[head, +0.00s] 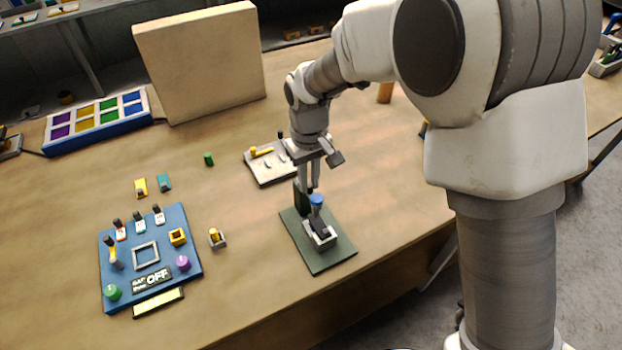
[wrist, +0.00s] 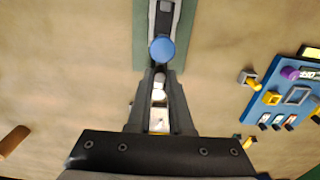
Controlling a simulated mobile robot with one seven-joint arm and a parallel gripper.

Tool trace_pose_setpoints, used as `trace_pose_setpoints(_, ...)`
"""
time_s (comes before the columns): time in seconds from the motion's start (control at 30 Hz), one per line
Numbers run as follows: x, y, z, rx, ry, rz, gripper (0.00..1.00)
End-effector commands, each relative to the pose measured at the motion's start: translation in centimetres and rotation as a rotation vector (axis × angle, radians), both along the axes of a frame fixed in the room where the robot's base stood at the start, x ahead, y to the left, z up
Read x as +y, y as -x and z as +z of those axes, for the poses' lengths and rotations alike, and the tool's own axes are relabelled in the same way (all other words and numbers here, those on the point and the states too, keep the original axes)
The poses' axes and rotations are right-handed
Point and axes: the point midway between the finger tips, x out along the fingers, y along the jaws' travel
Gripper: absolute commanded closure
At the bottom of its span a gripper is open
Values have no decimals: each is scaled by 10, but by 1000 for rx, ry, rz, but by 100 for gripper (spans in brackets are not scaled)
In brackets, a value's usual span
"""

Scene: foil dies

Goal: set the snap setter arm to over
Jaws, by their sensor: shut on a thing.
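The snap setter has a dark green base plate (head: 333,257) near the table's front edge, with a small grey block (head: 321,236) and a dark green upright (head: 300,196) on it. Its arm ends in a blue knob (head: 317,200), which stands raised above the grey block. My gripper (head: 312,190) points down over the plate and is shut at the blue knob. In the wrist view the knob (wrist: 162,49) is at the tips of my gripper (wrist: 161,72). The fingers partly hide the upright, and the exact contact is hard to see.
A blue control panel (head: 125,245) with knobs and switches is at the left. A grey board with a yellow lever (head: 262,152) lies behind my gripper. A tan panel (head: 200,65) stands at the back. Table is clear right of the plate.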

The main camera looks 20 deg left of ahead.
Motion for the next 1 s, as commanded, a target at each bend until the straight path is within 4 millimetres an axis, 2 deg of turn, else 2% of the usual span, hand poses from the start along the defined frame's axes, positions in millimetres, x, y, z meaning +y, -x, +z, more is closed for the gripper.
trace_pose_setpoints(0.53,1,0,1,-1,-3,-23,100)
trace_pose_setpoints(0.57,1,0,1,-1,-3,-23,76)
trace_pose_setpoints(0.7,1,0,1,0,-2,-22,51)
trace_pose_setpoints(1.0,1,1,1,-1,-1,-22,51)
